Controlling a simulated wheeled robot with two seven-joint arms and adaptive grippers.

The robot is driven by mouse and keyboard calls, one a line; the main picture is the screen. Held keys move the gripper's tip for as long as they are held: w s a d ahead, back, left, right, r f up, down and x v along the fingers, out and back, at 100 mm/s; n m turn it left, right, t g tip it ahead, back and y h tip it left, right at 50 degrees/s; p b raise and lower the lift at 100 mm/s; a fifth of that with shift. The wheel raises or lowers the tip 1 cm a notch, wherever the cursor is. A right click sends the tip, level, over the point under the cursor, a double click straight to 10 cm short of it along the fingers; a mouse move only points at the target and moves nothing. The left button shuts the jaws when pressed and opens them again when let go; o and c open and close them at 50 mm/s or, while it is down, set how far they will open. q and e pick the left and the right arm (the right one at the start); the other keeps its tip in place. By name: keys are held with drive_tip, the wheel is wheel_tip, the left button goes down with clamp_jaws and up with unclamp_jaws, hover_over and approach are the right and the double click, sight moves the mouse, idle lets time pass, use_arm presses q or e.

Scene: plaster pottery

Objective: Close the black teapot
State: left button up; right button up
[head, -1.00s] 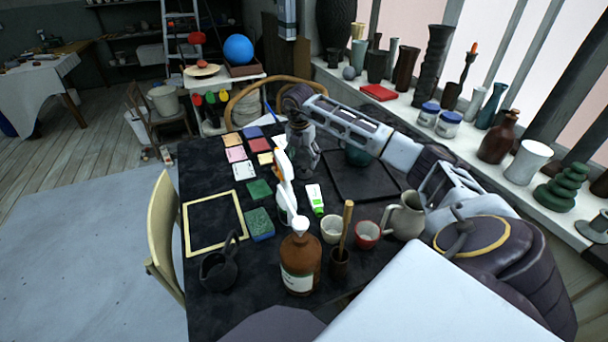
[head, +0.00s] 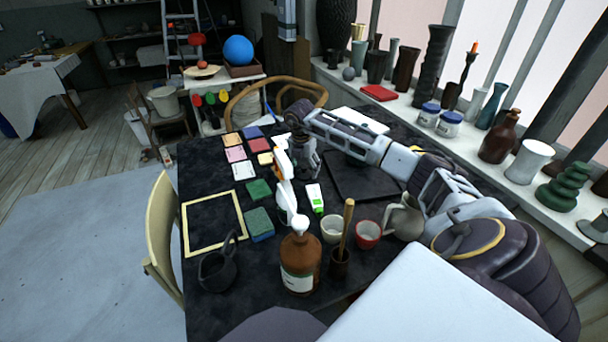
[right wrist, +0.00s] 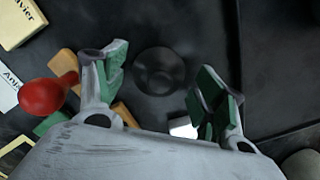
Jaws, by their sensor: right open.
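The black teapot (head: 217,270) stands at the near left of the dark table, its loop handle raised; whether its top is open is hard to see. My right gripper (head: 307,170) points down at the table's middle, behind the white spray head. In the right wrist view the gripper (right wrist: 162,76) is open, its green-padded fingers apart. A round dark piece with a central knob, seemingly the teapot's lid (right wrist: 160,75), lies on the table between and below the fingers, not gripped. In the head view this lid is hidden. My left gripper is not in view.
A brown bottle (head: 300,265), a cup with a wooden-handled tool (head: 339,264), a white cup (head: 331,229), a red cup (head: 367,234) and a pitcher (head: 404,218) stand at the front. A red rounded object (right wrist: 46,97) is close to the left finger.

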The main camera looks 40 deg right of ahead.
idle(0.5)
drive_tip(key=shift+s+f, duration=0.1)
clamp_jaws()
